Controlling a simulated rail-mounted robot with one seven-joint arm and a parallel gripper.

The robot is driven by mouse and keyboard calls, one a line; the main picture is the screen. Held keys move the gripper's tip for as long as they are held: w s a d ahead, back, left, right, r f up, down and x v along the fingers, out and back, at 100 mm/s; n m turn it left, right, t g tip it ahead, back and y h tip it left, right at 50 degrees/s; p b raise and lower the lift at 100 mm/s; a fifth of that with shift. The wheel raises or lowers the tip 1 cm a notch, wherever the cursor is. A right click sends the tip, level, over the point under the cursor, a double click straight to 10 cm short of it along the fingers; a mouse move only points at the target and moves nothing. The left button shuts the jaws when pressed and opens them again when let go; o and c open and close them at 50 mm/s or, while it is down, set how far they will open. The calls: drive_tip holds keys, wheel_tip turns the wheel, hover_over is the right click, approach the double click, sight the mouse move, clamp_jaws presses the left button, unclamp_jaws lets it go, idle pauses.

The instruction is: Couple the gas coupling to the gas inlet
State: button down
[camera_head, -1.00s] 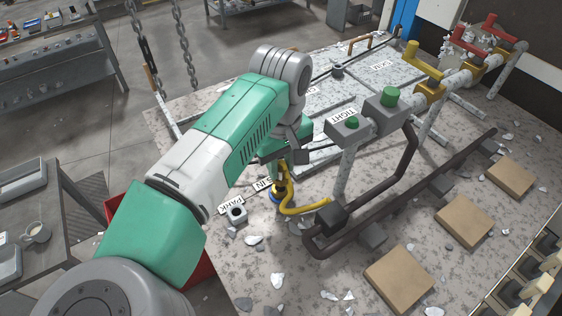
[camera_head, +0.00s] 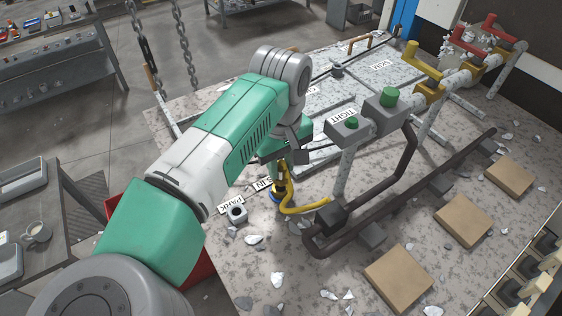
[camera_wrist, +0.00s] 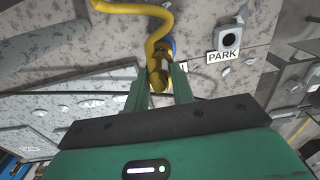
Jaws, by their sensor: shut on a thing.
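My gripper (camera_wrist: 159,82) is shut on the gas coupling (camera_wrist: 157,66), a brass-yellow piece with a yellow hose (camera_wrist: 150,8) attached. In the head view the coupling (camera_head: 280,188) hangs below my wrist, over a blue ring-like part (camera_head: 275,198) beside the partly covered "…S IN" label (camera_head: 263,184). The blue part also shows just behind the coupling in the wrist view (camera_wrist: 169,45). I take it for the gas inlet, mostly hidden by the coupling and hose. I cannot tell whether the two are touching or seated.
The grey park socket (camera_head: 237,213) stands empty next to the PARK label (camera_head: 231,205). The hose runs to a black block (camera_head: 329,216) on dark pipes. A grey box marked TIGHT (camera_head: 345,129) with a green button stands right of my wrist. White debris lies on the table (camera_head: 215,245).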

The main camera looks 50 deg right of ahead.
sight(281, 163)
drive_tip(key=shift+f+b, duration=0.75)
drive_tip(key=shift+f, duration=0.8)
drive_tip(key=c, duration=1.1)
unclamp_jaws()
wheel_tip(281, 163, up, 8)
drive_tip(key=shift+f, duration=0.1)
idle(0.3)
